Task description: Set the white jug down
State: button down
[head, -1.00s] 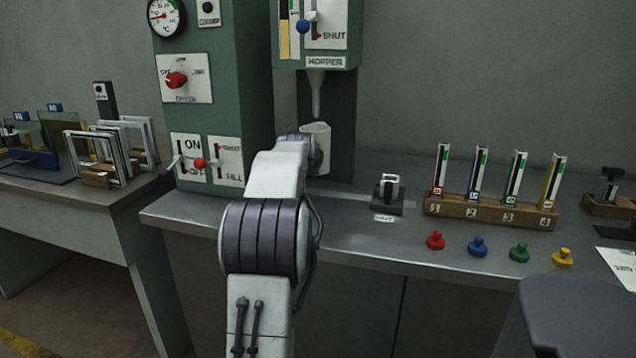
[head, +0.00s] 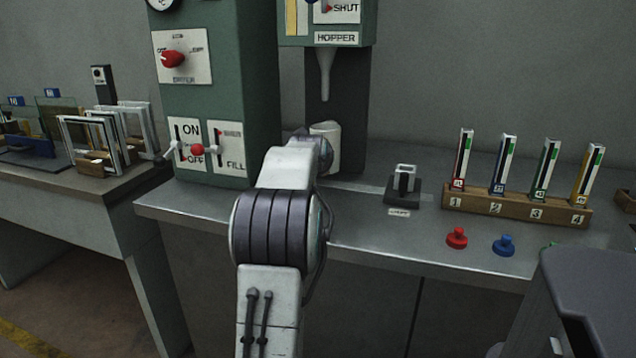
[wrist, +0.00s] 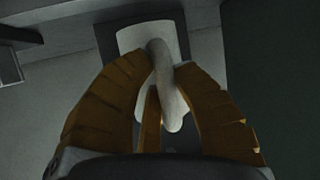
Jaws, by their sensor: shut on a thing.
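The white jug (head: 331,136) stands upright below the hopper spout (head: 326,84), with a gap between spout and rim. My arm hides its lower part, so I cannot tell in the head view whether its base touches the bench. In the wrist view the jug's pale body (wrist: 128,38) is beyond the handle (wrist: 163,70). In the head view the fingers are hidden behind my arm.
A green machine column (head: 215,90) with switches stands left of the jug. The grey bench (head: 345,215) is clear in front. A small dark stand (head: 403,190) and a wooden rack (head: 515,205) of coloured gauges are to the right, with red (head: 457,238) and blue (head: 504,245) knobs before it.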

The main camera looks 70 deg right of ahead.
jog(key=shift+f+b, duration=0.75)
jog(key=shift+f, duration=1.35)
jog(key=c, duration=1.1)
grip_release()
